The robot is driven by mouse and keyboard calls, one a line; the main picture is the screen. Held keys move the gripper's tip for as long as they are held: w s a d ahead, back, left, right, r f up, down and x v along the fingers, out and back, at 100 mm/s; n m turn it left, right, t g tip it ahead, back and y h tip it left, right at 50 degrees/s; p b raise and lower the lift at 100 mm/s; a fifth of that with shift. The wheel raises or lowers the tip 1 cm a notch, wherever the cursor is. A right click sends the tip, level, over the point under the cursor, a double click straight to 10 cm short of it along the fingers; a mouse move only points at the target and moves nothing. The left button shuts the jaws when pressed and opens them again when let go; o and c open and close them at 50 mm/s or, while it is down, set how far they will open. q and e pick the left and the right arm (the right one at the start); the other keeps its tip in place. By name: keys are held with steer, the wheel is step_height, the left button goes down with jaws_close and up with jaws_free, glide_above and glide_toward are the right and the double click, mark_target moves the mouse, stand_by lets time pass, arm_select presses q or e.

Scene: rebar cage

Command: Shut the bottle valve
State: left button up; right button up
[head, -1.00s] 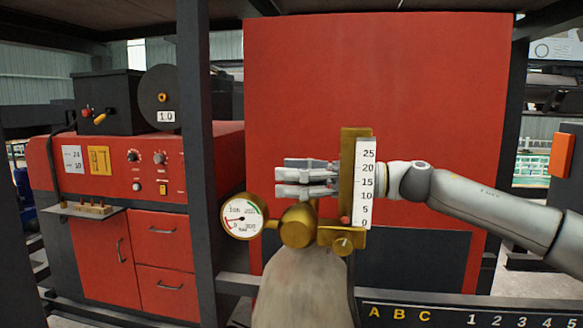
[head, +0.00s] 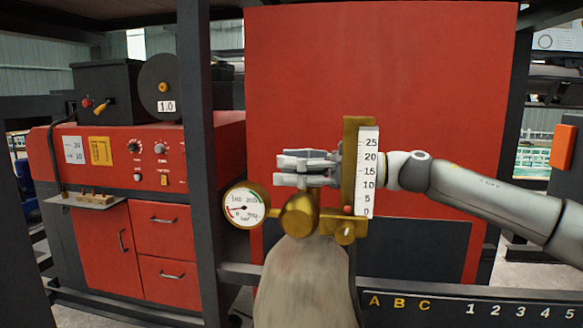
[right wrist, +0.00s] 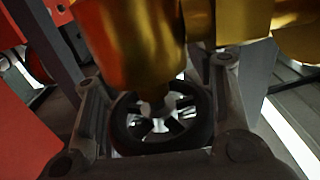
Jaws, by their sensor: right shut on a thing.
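The grey bottle (head: 305,285) stands upright at the centre bottom of the head view, topped by a brass regulator (head: 299,216). A round pressure gauge (head: 244,205) sits at its left, and a flow tube with a white scale (head: 367,172) at its right, its red ball near 0. My right gripper (head: 283,170) reaches in from the right, behind the flow tube, fingers pointing left above the regulator. In the right wrist view, a dark spoked valve wheel (right wrist: 133,137) sits between the fingers of this gripper (right wrist: 158,80), which is shut on it. My left gripper is out of view.
A red panel (head: 375,75) stands behind the bottle. A dark post (head: 199,150) rises to its left, with a red cabinet (head: 85,150) beyond it. A dark rail marked with letters and numbers (head: 445,305) runs along the bottom right.

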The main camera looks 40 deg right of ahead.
mark_target(326, 170)
steer(key=shift+w+d+m+t+h+b, duration=0.1)
steer(key=shift+m+t+h+b, duration=0.15)
steer(key=shift+m+t+h, duration=0.25)
steer(key=shift+w+d+m+t+h+b, duration=0.1)
steer(key=shift+m+t+h+b, duration=0.2)
steer(key=shift+h, duration=0.4)
steer(key=shift+w+d+m+t+h, duration=0.1)
steer(key=shift+d+m+t+h, duration=0.1)
steer(key=shift+m+t+h, duration=0.45)
steer(key=shift+w+d+m+t+h, duration=0.1)
steer(key=shift+d+m+t+h, duration=0.15)
steer(key=shift+m+h, duration=0.8)
steer(key=shift+h, duration=0.4)
steer(key=o, duration=0.9)
steer(key=shift+s, duration=0.2)
steer(key=shift+c, duration=0.2)
steer(key=shift+s+d, duration=0.1)
steer(key=shift+s, duration=0.05)
steer(key=v, duration=0.7)
steer(key=shift+s, duration=0.25)
